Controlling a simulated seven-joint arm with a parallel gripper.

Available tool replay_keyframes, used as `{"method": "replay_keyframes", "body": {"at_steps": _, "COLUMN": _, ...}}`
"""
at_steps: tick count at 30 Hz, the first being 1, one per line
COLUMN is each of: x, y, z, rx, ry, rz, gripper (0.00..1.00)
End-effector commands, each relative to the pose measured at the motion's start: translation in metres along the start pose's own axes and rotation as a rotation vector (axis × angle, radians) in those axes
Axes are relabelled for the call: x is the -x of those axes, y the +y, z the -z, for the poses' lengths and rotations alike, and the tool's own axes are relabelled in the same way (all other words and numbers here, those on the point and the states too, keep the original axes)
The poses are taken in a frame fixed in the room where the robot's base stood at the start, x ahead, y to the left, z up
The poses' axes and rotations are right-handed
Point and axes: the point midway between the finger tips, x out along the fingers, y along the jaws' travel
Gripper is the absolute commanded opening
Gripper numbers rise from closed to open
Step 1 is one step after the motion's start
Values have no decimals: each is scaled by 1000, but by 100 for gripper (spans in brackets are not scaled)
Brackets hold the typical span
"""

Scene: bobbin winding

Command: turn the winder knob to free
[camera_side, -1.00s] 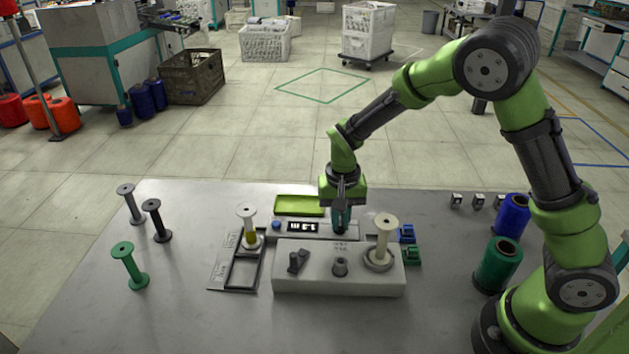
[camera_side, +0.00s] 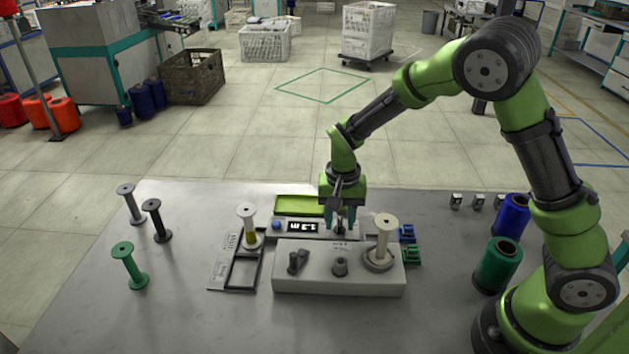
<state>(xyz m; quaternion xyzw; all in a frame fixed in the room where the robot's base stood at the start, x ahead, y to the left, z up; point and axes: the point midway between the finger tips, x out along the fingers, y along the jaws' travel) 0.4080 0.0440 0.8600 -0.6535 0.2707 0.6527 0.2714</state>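The pale winder box (camera_side: 300,283) stands on the table. My gripper (camera_side: 340,224) points down just behind the box, over the right end of the display panel (camera_side: 288,227). Its two teal fingers are apart, one on each side of a small dark part. I cannot tell whether they touch that part. The box hides what lies below the fingertips.
Grey (camera_side: 130,205), black (camera_side: 156,221) and green (camera_side: 129,265) bobbins stand farther left. Blue (camera_side: 512,216) and green (camera_side: 498,264) spools stand near my base. The front table is clear.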

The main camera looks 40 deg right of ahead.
Motion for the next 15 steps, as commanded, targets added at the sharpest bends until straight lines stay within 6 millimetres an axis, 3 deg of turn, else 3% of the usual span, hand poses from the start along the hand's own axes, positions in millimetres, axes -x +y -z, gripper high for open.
{"method": "replay_keyframes", "body": {"at_steps": 9, "x": 3, "y": 0, "z": 0, "rx": 2, "ry": 0, "rz": 0, "gripper": 38}}
{"method": "replay_keyframes", "body": {"at_steps": 15, "x": 32, "y": -1, "z": 0, "rx": 3, "ry": 3, "rz": 5, "gripper": 38}}
